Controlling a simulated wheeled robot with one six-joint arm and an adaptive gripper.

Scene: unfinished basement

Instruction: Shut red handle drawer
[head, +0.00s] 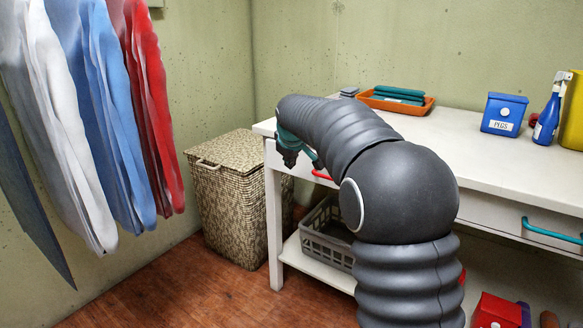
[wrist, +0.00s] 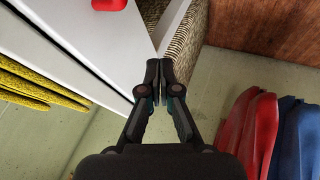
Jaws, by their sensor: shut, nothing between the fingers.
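The red handle (head: 321,175) shows in the head view on the left drawer (head: 280,158) of a white table, partly hidden behind my arm. In the wrist view the red handle (wrist: 109,4) is at the top edge, on a white panel. My gripper (head: 291,158) is at the left end of the table front, left of the red handle. In the wrist view my gripper (wrist: 160,70) is shut and empty, its tips close to the corner of a white panel. I cannot tell whether they touch it, nor how far the drawer stands out.
A wicker hamper (head: 240,195) stands left of the table. A grey crate (head: 328,240) is on the lower shelf. A teal handle (head: 550,232) marks the right drawer. An orange tray (head: 385,104), blue peg box (head: 503,114) and spray bottle (head: 548,117) are on top. Clothes (head: 120,100) hang left.

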